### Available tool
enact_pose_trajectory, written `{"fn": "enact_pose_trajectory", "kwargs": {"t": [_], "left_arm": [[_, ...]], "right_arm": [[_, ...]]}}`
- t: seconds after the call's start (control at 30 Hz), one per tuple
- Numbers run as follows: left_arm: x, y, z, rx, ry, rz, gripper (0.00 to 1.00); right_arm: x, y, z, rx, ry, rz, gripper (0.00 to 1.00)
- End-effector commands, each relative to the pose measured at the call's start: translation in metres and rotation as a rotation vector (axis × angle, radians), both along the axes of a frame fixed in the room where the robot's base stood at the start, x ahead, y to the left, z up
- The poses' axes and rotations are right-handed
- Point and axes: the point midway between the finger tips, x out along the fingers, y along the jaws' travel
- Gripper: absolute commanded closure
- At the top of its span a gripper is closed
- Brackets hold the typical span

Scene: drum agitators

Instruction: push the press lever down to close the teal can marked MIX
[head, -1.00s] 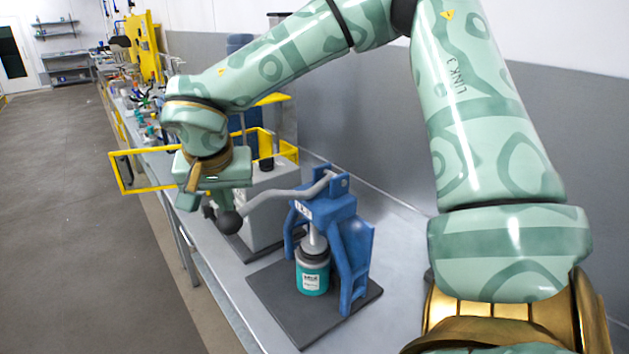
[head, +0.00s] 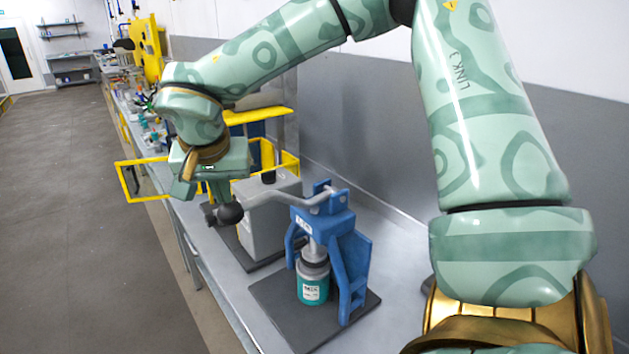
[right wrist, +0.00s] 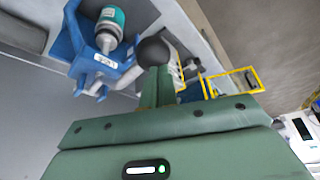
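The teal can (head: 313,288) with a white label and grey top stands upright under the plunger of the blue press (head: 338,225). The label is too small to read surely. The grey press lever (head: 285,198) runs left from the press top to a black ball knob (head: 230,214). My right gripper (head: 209,212) is at the knob, on its left in the head view. In the right wrist view its fingers (right wrist: 157,88) are close together with the knob (right wrist: 152,52) just beyond the tips. The can (right wrist: 110,20) also shows there. Whether the lid is seated is unclear. My left gripper is not in view.
The press stands on a dark base plate (head: 283,318) on the grey bench. A grey box (head: 268,222) is just behind the lever. A yellow frame (head: 150,196) reaches over the bench's left edge. Open floor (head: 70,240) lies to the left.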

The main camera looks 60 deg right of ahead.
Motion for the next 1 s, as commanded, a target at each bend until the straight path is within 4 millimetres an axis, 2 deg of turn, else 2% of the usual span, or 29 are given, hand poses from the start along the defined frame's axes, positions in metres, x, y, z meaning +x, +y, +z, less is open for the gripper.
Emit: {"fn": "enact_pose_trajectory", "kwargs": {"t": [0.17,0.7,1.0], "left_arm": [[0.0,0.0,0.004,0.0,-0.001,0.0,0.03],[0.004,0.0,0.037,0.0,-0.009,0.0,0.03],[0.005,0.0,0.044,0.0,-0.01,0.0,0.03]], "right_arm": [[0.0,0.0,0.004,0.0,0.001,0.0,1.0],[-0.002,-0.006,0.042,0.0,-0.001,0.0,1.0],[-0.003,-0.009,0.05,0.001,-0.001,0.0,1.0]]}}
